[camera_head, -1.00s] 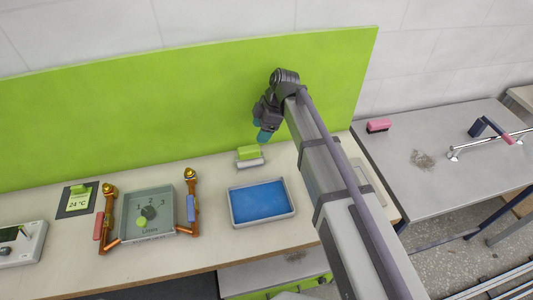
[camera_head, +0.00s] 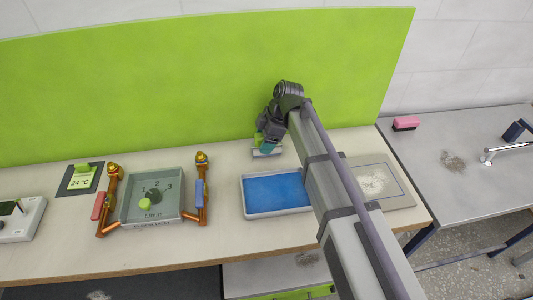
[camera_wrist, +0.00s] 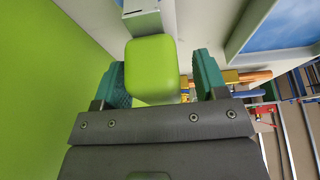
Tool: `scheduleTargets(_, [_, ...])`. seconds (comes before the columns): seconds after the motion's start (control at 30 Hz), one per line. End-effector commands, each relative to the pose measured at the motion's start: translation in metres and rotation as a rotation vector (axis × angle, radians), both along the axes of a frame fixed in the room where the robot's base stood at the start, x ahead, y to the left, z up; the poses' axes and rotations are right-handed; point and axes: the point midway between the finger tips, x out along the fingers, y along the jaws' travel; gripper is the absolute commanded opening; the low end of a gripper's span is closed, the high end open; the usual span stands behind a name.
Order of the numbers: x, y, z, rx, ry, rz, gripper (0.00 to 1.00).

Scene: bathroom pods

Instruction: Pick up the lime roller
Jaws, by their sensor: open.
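The lime roller (camera_wrist: 152,68) is a bright green rounded block. In the wrist view it sits between the two teal fingers of my open gripper (camera_wrist: 160,80), with a gap showing on the right side; contact on the left is hard to judge. In the head view my gripper (camera_head: 267,145) is down at the roller, behind the blue tray, and hides most of it. Only a green bit of the roller (camera_head: 258,138) shows there. A pale holder (camera_head: 262,154) is under it, and also shows in the wrist view (camera_wrist: 143,20).
A blue-filled tray (camera_head: 275,192) lies just in front of the roller. A green back panel (camera_head: 180,90) rises close behind. A grey box with a dial (camera_head: 152,195) and copper pipes is to the left. A pink block (camera_head: 405,123) sits on the grey table at right.

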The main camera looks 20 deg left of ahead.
Motion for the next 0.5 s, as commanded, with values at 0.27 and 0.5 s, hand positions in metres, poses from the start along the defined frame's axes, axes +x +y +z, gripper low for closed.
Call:
scheduleTargets(0.27, [-0.0005,0.0011,-0.0017,0.000,0.000,0.000,0.60])
scheduleTargets(0.5, [-0.0005,0.0010,-0.0016,0.000,0.000,0.000,0.37])
